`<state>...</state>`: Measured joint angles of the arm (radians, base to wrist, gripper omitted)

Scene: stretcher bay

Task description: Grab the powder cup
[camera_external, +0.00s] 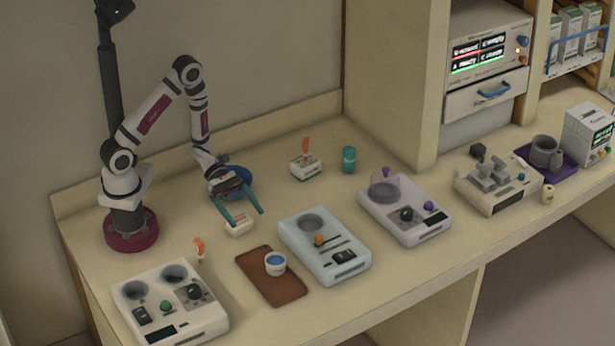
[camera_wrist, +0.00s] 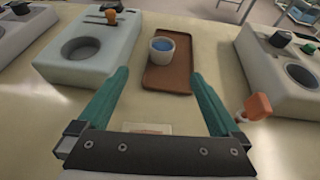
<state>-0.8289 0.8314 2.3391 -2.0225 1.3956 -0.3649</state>
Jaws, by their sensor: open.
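A small white cup with blue contents, which fits the powder cup, stands upright on a brown tray (camera_external: 285,291). The cup (camera_external: 275,265) is near the tray's right edge in the external view. In the wrist view the cup (camera_wrist: 162,52) shows ahead, between the fingertips in the picture, on the far part of the tray (camera_wrist: 168,82). My gripper (camera_external: 245,218) has teal fingers spread apart with nothing between them. It hangs above the counter, behind the tray and apart from the cup. The gripper (camera_wrist: 160,74) also shows in the wrist view.
A small white box (camera_external: 239,227) lies below the fingertips. A pale blue device (camera_external: 325,247) is right of the tray, a white two-well device (camera_external: 170,301) left. An orange-topped item (camera_external: 199,250) stands near the tray's left side.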

